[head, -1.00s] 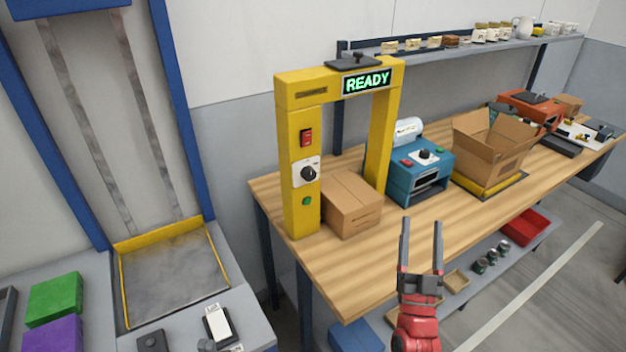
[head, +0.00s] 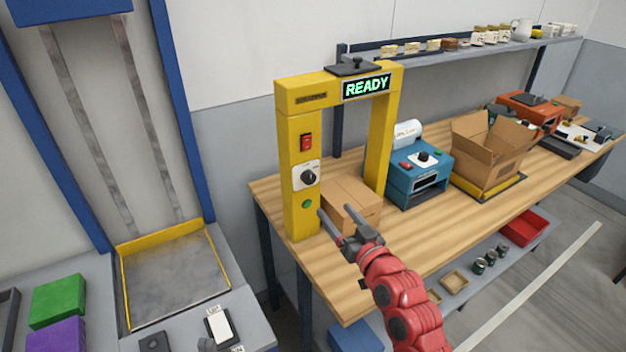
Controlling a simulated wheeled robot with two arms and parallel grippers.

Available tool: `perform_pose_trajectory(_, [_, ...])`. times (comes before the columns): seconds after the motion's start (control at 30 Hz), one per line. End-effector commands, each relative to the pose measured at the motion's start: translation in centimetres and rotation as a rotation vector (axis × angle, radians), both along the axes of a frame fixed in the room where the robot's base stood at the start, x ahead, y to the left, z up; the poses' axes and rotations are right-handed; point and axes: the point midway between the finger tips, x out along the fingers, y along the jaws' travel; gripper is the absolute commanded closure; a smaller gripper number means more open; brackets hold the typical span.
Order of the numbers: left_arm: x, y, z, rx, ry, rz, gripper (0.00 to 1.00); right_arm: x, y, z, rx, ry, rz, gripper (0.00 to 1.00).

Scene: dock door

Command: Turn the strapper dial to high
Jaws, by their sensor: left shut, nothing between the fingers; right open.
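The yellow strapper arch (head: 300,130) stands on the wooden bench, with a lit green READY display (head: 367,87) on its top bar. Its black dial (head: 309,177) sits on a white plate on the left post, between a red switch (head: 306,143) and a green button (head: 307,204). The dial's setting is too small to read. My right gripper (head: 333,208) is open and empty, in front of the box and to the lower right of the dial, apart from it in the picture. My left gripper is not in view.
A closed cardboard box (head: 352,200) stands within the arch, partly hidden by my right gripper. A blue machine (head: 420,175) and an open carton (head: 487,155) stand further right on the bench (head: 440,220). A yellow-edged platform (head: 175,275) lies to the left.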

Motion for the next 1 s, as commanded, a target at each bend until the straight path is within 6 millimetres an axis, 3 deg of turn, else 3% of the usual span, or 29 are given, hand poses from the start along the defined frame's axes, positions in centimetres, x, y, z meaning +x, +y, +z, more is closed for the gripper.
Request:
perform_pose_trajectory(0.2, [0.0,0.0,1.9,0.000,0.000,0.000,1.00,3.8,1.9,0.4,-0.001,0.002,0.002,0.25])
perform_pose_trajectory(0.6, [0.0,0.0,3.7,0.000,0.000,0.000,1.00,9.7,4.7,0.2,0.000,0.002,0.000,0.25])
perform_pose_trajectory(1.0, [0.0,0.0,4.0,0.000,0.000,0.000,1.00,11.9,5.6,0.1,0.000,-0.002,-0.001,0.25])
